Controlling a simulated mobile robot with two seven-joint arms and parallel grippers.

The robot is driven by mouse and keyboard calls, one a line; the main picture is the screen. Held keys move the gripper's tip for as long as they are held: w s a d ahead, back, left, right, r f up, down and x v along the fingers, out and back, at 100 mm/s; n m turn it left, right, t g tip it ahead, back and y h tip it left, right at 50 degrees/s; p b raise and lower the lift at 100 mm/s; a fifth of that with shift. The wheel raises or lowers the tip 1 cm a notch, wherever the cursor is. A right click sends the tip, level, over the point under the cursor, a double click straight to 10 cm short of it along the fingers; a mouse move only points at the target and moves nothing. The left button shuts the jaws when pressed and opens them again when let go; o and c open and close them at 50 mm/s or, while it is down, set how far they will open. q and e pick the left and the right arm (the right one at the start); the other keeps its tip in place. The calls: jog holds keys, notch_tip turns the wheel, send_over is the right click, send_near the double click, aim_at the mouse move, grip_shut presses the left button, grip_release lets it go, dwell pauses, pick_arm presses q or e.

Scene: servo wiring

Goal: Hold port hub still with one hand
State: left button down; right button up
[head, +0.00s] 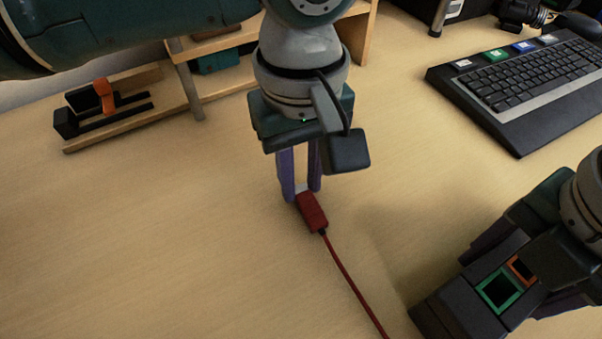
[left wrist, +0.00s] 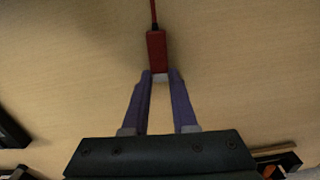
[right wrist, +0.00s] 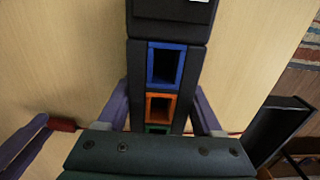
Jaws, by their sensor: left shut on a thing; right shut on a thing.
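The port hub (head: 458,308) is a dark bar with coloured square-rimmed ports, at the lower right of the head view. A green-rimmed and an orange-rimmed port show there; the right wrist view shows its blue (right wrist: 166,66), orange and green rims facing the camera. My right gripper (right wrist: 161,94) is shut on the hub, one purple finger on each side. My left gripper (head: 302,193) is shut on a red plug (head: 312,212) with a pale tip, held by that tip end. The plug also shows in the left wrist view (left wrist: 157,52). The plug is apart from the hub.
A red cable (head: 350,280) runs from the plug toward the lower edge. A black keyboard (head: 530,85) lies at the upper right. A wooden rack (head: 130,125) with black and orange parts stands at the upper left. The table at lower left is clear.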

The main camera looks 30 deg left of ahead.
pick_arm(q)
jog(key=shift+r, duration=1.35)
jog(key=shift+r, duration=1.9)
pick_arm(e)
jog(key=o, duration=1.6)
jog(key=shift+c, duration=0.2)
jog(key=shift+r, duration=0.1)
